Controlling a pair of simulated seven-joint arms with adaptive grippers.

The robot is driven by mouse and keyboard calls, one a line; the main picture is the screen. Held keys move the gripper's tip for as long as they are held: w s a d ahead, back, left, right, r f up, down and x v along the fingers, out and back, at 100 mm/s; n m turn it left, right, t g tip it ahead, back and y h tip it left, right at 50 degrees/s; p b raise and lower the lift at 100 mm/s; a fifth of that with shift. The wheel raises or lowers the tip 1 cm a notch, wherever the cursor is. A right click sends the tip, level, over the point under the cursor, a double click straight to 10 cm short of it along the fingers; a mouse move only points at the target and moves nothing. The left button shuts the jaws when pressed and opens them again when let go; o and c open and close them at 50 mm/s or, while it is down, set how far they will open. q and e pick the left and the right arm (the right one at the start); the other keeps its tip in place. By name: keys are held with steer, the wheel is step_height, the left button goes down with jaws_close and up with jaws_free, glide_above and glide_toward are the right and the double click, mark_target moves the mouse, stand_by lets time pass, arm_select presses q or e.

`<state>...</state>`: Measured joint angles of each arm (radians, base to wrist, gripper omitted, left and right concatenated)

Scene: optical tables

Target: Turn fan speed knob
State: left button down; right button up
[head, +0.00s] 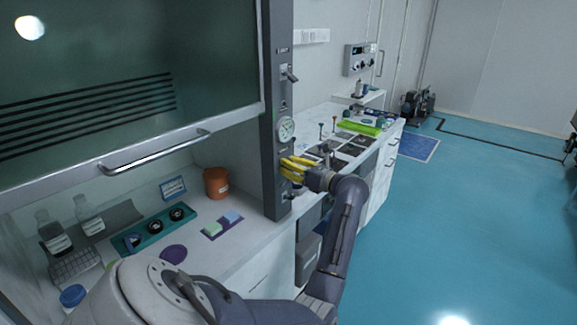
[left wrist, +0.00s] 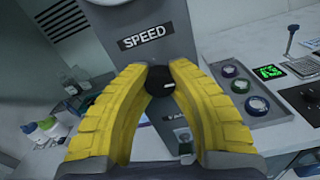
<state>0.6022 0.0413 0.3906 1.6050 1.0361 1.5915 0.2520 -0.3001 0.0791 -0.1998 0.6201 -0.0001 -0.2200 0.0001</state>
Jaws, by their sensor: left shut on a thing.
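The fan speed knob (left wrist: 160,81) is a small black round knob on the grey panel, below a label reading SPEED (left wrist: 145,36) in the left wrist view. My left gripper (left wrist: 160,72), with yellow ribbed fingers, is shut on the knob, one finger on each side. In the head view the left gripper (head: 287,167) reaches the grey post (head: 276,100) of the fume hood, below a round gauge (head: 285,129). The knob is hidden there by the fingers. My right gripper is not in view.
The hood's glass sash (head: 130,70) with a metal handle (head: 155,153) is raised at the left. Bottles, a teal tray (head: 155,228) and an orange-brown pot (head: 216,183) stand inside. A bench with tools and a green tray (head: 360,127) lies beyond.

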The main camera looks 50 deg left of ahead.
arm_select(q)
steer(key=shift+f+m, duration=0.3)
steer(key=shift+m, duration=0.7)
steer(key=shift+s, duration=0.1)
steer(key=c, duration=1.5)
jaws_free()
steer(key=shift+c, duration=0.2)
steer(key=o, duration=0.5)
steer(key=shift+r, duration=0.15)
steer(key=shift+w+d, duration=0.4)
steer(key=shift+d, duration=1.55)
steer(key=shift+w+d, duration=0.35)
steer(key=shift+d, duration=1.65)
steer(key=shift+w+d, duration=0.4)
steer(key=shift+d, duration=1.55)
